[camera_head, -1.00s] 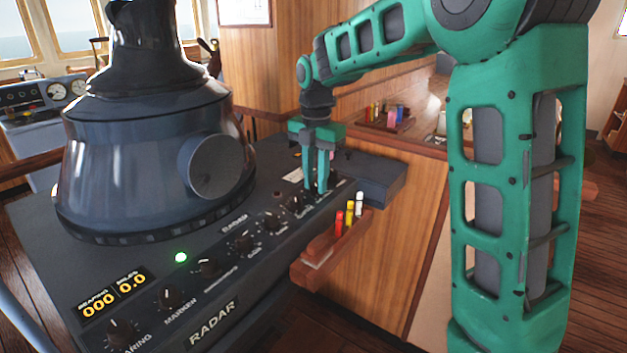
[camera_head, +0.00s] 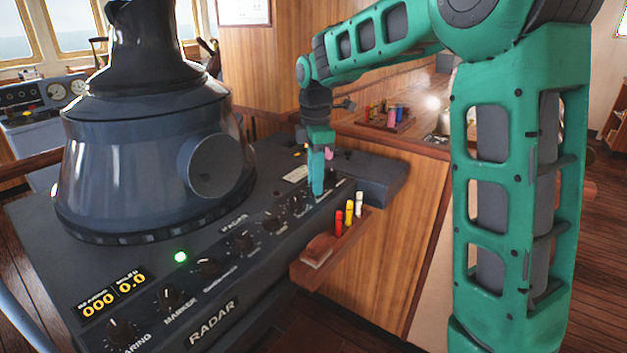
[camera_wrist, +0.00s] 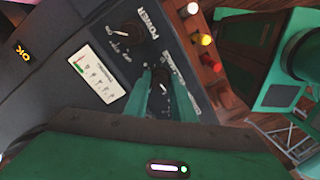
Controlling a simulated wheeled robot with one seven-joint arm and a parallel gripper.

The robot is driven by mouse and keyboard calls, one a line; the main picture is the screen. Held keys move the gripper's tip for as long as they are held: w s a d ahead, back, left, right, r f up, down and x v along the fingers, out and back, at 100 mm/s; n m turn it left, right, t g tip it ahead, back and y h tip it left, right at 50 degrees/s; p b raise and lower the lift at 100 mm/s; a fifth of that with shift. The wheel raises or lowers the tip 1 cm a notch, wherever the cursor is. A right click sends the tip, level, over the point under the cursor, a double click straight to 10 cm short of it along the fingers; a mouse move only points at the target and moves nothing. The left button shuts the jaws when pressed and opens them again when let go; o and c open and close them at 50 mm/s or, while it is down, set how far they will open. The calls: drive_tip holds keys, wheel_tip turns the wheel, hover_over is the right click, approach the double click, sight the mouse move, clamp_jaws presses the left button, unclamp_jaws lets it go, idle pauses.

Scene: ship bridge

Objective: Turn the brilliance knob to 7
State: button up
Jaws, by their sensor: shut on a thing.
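The radar console (camera_head: 60,250) carries a row of black knobs along its sloped front edge. My gripper (camera_head: 316,190) points down at the right end of this row. In the wrist view, its two green fingers (camera_wrist: 164,98) are shut around the sides of a dark knob (camera_wrist: 160,79) with a white pointer mark. The printing round this knob is partly hidden by the fingers and too small to read, so I cannot read its setting or name. In the head view the fingers hide the gripped knob.
Another knob (camera_wrist: 124,37), labelled POWER, sits beside the gripped one. A wooden holder (camera_head: 312,268) with red, yellow and white pens juts from the console front, close to my gripper. The large radar hood (camera_head: 140,165) stands to the left. A lit green lamp (camera_head: 180,257) is further left.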

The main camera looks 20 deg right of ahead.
drive_tip(key=m, duration=0.7)
drive_tip(key=shift+w+a+r, duration=0.1)
drive_tip(key=shift+w+r, duration=0.05)
drive_tip(key=shift+w, duration=0.05)
drive_tip(key=m, duration=0.8)
drive_tip(key=shift+m, duration=0.3)
drive_tip(key=m, duration=0.3)
drive_tip(key=shift+m, duration=0.3)
drive_tip(key=m, duration=0.3)
drive_tip(key=shift+m, duration=0.3)
drive_tip(key=m, duration=0.6)
drive_tip(key=shift+m, duration=0.4)
drive_tip(key=o, duration=1.1)
drive_tip(key=shift+s, duration=0.1)
drive_tip(key=shift+c, duration=0.2)
